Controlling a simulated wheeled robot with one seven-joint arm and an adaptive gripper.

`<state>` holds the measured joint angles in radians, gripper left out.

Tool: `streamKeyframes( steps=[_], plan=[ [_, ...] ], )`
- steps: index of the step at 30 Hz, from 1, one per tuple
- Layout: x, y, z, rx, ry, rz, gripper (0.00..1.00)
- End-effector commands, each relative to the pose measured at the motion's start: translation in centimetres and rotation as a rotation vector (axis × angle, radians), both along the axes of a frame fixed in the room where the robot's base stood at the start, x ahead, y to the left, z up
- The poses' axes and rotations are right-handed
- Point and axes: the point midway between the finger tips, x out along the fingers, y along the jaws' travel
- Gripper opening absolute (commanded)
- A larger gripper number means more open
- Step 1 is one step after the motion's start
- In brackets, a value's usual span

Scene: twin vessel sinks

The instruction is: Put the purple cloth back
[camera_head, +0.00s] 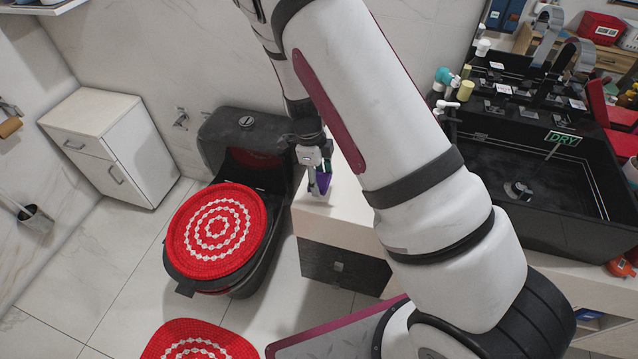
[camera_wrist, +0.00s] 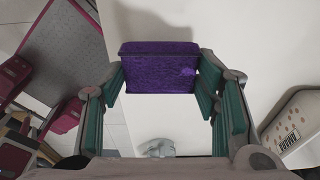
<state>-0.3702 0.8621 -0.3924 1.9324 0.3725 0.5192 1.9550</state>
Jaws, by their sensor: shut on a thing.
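The purple cloth (camera_wrist: 160,68) is a folded, fuzzy block between the fingertips of my gripper (camera_wrist: 162,85) in the wrist view. The green finger pads are shut on its two sides. In the head view the purple cloth (camera_head: 321,182) shows as a small patch under my gripper (camera_head: 318,172). There my gripper is over the left end of the white counter (camera_head: 345,222), to the right of the toilet. My arm hides part of the counter. I cannot tell whether the cloth touches the counter.
A black toilet (camera_head: 246,122) with a red and white round cover (camera_head: 217,231) stands left of my gripper. A white cabinet (camera_head: 112,150) stands at the far left. A black sink (camera_head: 545,215) with bottles near it is at the right. A red mat (camera_head: 200,342) lies on the floor.

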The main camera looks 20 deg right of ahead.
Motion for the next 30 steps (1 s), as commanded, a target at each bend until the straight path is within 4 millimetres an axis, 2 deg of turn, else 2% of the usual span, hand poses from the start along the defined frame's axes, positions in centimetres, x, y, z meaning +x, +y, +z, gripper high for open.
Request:
streamKeyframes(
  steps=[3,9,21,22,24,30],
  plan=[
    [0.8,-0.3,-0.4,0.0,0.001,0.0,0.25],
    [0.6,-0.2,-3.3,0.0,0.003,0.001,0.25],
    [0.7,-0.2,-3.9,0.0,-0.001,0.001,0.25],
    [0.7,-0.2,-3.9,0.0,-0.001,0.001,0.6],
    [0.7,-0.2,-3.9,0.0,-0.001,0.001,0.76],
    [0.7,-0.2,-3.9,0.0,-0.001,0.001,0.76]
  ],
)
